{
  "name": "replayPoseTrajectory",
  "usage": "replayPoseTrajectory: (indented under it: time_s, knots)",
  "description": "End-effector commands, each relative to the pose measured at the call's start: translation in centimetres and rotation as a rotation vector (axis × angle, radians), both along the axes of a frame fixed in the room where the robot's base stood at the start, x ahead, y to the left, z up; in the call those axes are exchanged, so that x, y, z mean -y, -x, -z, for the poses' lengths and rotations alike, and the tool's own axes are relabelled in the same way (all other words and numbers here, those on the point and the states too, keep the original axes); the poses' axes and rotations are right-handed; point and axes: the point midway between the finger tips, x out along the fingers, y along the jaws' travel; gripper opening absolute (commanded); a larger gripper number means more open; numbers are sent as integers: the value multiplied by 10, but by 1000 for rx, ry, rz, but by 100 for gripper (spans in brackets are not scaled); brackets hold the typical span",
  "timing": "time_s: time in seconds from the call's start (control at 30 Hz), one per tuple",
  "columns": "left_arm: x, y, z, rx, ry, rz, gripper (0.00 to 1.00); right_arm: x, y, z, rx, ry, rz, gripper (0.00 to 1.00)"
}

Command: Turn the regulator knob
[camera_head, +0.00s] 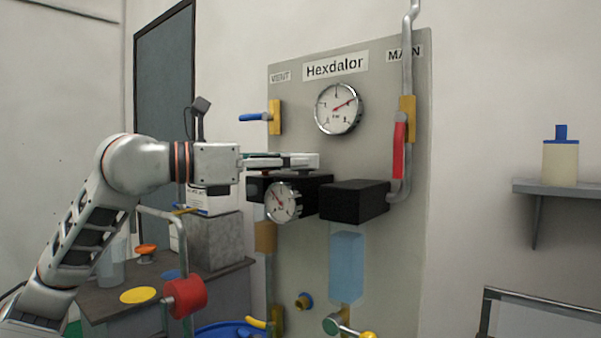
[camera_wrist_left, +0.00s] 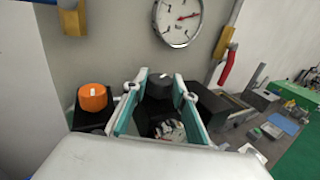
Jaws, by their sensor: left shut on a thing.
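A black regulator body (camera_head: 318,187) with a small round gauge (camera_head: 283,202) on its front is mounted on the grey panel. My left gripper (camera_head: 305,160) reaches in from the left, just above this body. In the left wrist view, a dark round knob (camera_wrist_left: 159,86) sits between the teal-lined fingers of my left gripper (camera_wrist_left: 161,80), which are shut on it. The fingers hide the knob in the head view. My right gripper is in neither view.
An orange knob (camera_wrist_left: 92,97) stands left of the fingers in the wrist view. A second black block (camera_head: 355,203) is right of the regulator, below a red-handled valve (camera_head: 399,150). A large gauge (camera_head: 339,109) and a blue-handled valve (camera_head: 256,117) are above.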

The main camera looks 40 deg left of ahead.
Motion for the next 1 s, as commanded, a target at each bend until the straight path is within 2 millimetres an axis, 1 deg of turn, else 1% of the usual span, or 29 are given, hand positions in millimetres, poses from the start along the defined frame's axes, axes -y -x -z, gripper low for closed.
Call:
replayPoseTrajectory:
  time_s: [0.03, 0.13, 0.3, 0.6, 0.63, 0.67, 1.0]
  knots:
    - [3, -3, 8, -7, -9, -28, 5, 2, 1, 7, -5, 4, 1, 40]
    - [3, -3, 7, -6, -8, -85, 5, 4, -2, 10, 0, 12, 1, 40]
    - [3, -1, 3, -1, -1, -135, 5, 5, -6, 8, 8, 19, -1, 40]
    - [3, 1, 1, 0, 3, -138, 5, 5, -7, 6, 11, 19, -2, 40]
    - [3, 1, 1, 0, 3, -138, 32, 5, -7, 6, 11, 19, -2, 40]
    - [3, 1, 1, 0, 3, -138, 34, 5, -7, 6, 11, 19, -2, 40]
    - [2, 2, 0, 2, 2, -138, 34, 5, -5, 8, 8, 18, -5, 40]
